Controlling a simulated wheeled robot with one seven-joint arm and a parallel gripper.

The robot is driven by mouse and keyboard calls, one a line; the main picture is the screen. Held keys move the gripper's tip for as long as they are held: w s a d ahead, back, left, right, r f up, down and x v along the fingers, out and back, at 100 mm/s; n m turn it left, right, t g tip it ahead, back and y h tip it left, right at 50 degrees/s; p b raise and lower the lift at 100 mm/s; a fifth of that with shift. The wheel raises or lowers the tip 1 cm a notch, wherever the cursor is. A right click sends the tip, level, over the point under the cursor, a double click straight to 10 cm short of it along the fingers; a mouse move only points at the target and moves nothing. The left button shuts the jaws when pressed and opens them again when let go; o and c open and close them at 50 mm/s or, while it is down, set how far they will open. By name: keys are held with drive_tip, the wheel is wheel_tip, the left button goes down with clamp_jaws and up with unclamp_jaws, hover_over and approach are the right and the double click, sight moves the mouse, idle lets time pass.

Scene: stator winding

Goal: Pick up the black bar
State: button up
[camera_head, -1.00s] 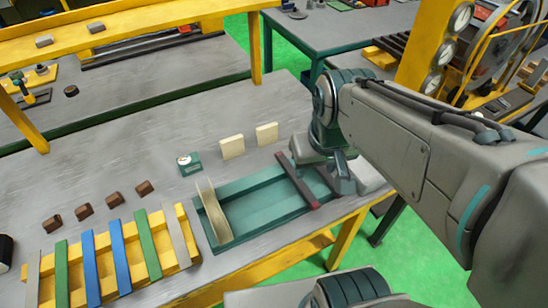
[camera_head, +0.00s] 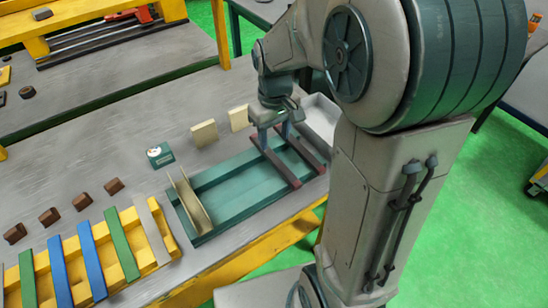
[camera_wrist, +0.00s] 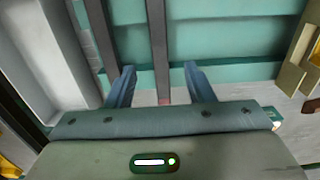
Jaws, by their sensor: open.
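Two dark bars lie across the right end of a green tray (camera_head: 238,208). The left dark bar (camera_head: 285,173) and the right dark bar (camera_head: 313,158) run side by side. My gripper (camera_head: 275,138) is open and empty over the bars' far ends, fingers pointing down. In the wrist view, one dark bar (camera_wrist: 158,45) runs between the two spread fingers of my gripper (camera_wrist: 162,80), with a reddish end near the palm. The other dark bar (camera_wrist: 101,40) passes by the left finger. I cannot tell how far the fingertips are above the tray.
A thin cream board (camera_head: 190,205) stands at the tray's left end. Two cream blocks (camera_head: 204,133) and a green gauge block (camera_head: 160,155) stand behind it. A pale bin (camera_head: 320,122) is at the right. A yellow rack (camera_head: 150,255) with coloured strips and several brown blocks (camera_head: 81,201) are left.

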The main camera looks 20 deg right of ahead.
sight(275, 158)
wheel_tip(275, 158, down, 8)
drive_tip(key=shift+r+p, duration=0.15)
drive_tip(key=shift+p, duration=0.15)
clamp_jaws()
